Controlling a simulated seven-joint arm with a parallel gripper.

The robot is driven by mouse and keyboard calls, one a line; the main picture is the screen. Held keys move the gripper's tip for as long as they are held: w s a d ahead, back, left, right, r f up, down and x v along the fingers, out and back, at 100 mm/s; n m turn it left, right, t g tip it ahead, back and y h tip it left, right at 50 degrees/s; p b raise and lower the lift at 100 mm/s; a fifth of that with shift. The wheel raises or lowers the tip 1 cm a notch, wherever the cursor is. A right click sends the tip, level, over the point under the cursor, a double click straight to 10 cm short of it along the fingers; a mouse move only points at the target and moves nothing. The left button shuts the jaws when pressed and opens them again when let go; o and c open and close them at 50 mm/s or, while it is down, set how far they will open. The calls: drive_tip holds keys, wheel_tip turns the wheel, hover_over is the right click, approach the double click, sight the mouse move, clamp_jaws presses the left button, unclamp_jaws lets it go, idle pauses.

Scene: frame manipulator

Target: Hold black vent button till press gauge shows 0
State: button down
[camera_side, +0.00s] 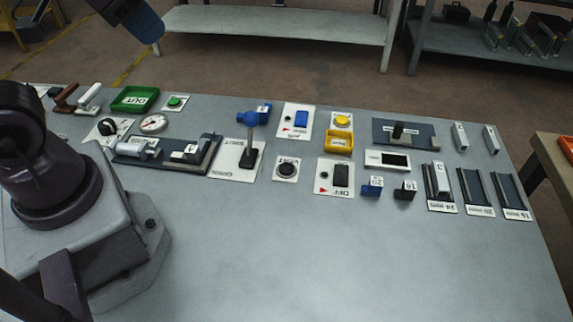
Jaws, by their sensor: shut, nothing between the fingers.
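A round black button (286,169) sits on a small white labelled plate near the middle of the table; its label is too small to read surely, but it fits the vent button. Nothing touches it. A round white-faced gauge (153,123) lies at the left of the table, behind a clamp-like fixture. Its needle and reading are too small to tell. My gripper's fingers do not show. A dark blue-grey piece hangs at the top left edge, cut off by the frame; I cannot tell whether it is part of my arm.
A blue-knobbed lever (247,118) stands upright left of the button. A black switch (341,176) and yellow bin (339,141) are to its right. A green tray (135,99) is at the back left. Slotted rails (476,188) lie at right. The front of the table is clear.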

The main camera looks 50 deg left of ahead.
drive_tip(key=shift+f, duration=0.1)
idle(0.7)
drive_tip(key=m+t+h, duration=0.1)
drive_tip(key=m+t, duration=0.2)
drive_tip(key=m, duration=0.8)
hover_over(287, 169)
wheel_tip(287, 169, down, 23)
drive_tip(key=shift+s, duration=0.1)
drive_tip(key=shift+f, duration=4.3)
drive_tip(key=shift+f, duration=0.2)
